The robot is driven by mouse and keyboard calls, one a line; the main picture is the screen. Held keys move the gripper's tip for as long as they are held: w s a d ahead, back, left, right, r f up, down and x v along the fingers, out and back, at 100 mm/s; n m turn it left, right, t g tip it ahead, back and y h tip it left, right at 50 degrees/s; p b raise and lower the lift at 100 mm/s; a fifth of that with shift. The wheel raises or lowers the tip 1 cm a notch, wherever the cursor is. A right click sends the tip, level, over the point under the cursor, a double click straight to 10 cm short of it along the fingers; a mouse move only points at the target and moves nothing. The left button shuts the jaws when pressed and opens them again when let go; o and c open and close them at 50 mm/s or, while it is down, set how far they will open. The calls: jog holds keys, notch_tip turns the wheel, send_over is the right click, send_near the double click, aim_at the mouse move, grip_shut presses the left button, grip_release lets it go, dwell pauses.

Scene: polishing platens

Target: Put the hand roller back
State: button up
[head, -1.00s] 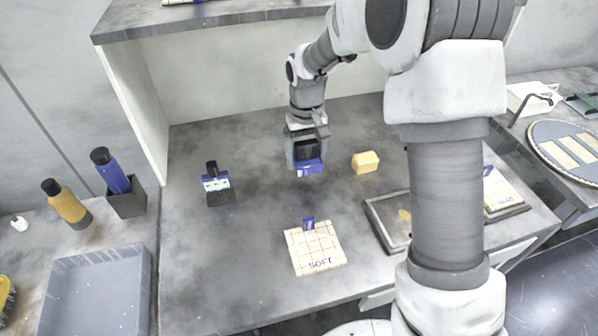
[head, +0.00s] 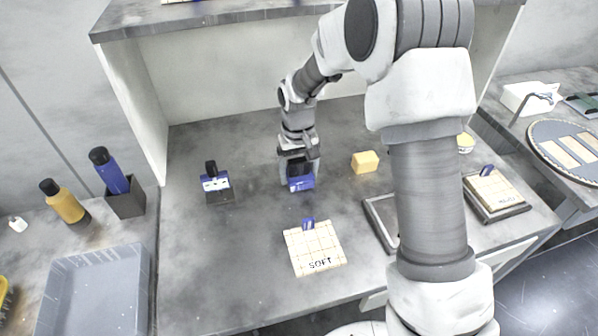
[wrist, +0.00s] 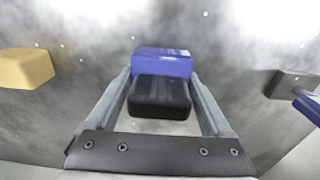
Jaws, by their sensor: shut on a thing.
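My gripper (head: 299,176) is shut on a blue-and-black tool (head: 301,184), probably the hand roller, over the middle of the grey bench (head: 255,245). In the wrist view the tool (wrist: 162,65) sits between the two fingers, its black part nearer the camera and its blue part beyond. Its underside is hidden, and I cannot tell whether it touches the bench. A second blue-and-black tool (head: 216,187) with a black upright grip and pale marks stands to the left on the bench, apart from my gripper.
A yellow block (head: 365,161) lies right of my gripper. A tile pad marked SOFT (head: 314,250) lies in front; another pad (head: 494,190) sits on a tray at right. A grey bin (head: 95,300), a dark holder (head: 125,204) and bottles stand left. A shelf (head: 230,20) overhangs the back.

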jog(key=shift+f, duration=0.35)
jog(key=shift+s+f, duration=0.15)
grip_shut()
jog(key=o, duration=1.4)
grip_release()
jog(key=shift+f, duration=0.15)
jog(key=shift+c, duration=0.2)
